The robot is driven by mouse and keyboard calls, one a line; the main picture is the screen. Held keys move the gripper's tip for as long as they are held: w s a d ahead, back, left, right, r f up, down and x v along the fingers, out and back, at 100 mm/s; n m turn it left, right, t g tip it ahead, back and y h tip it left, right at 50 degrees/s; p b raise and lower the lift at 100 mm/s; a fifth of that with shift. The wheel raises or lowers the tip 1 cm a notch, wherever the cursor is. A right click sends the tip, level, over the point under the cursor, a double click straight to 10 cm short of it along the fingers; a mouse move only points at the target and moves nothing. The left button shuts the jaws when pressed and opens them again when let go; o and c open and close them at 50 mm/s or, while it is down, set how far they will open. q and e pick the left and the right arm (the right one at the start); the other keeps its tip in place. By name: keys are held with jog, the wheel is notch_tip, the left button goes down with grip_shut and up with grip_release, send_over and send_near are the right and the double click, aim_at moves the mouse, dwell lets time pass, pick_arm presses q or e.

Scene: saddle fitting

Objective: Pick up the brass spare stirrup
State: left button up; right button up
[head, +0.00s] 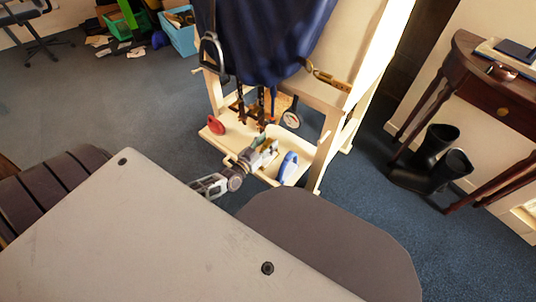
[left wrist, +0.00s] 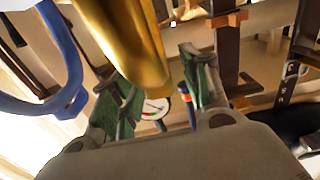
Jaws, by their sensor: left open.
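My left gripper (head: 264,146) is over the low shelf of the wooden saddle rack in the head view. In the left wrist view, my left gripper (left wrist: 160,95) is open, with green pads on both fingers. A shiny brass-coloured bar (left wrist: 130,45) comes down from the top and ends between the fingers, nearer the left one. It fits the brass spare stirrup, but its full shape is cut off. I cannot tell whether a finger touches it. In the head view I cannot make out the brass stirrup near the gripper. My right gripper is not in view.
The shelf (head: 222,140) carries a red item (head: 215,124) and a blue-rimmed item (head: 288,167). Black boots (head: 432,160) and a wooden table (head: 485,90) stand to the right.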

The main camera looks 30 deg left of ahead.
pick_arm(q)
jog(key=shift+w, duration=0.3)
grip_shut()
dwell(0.5)
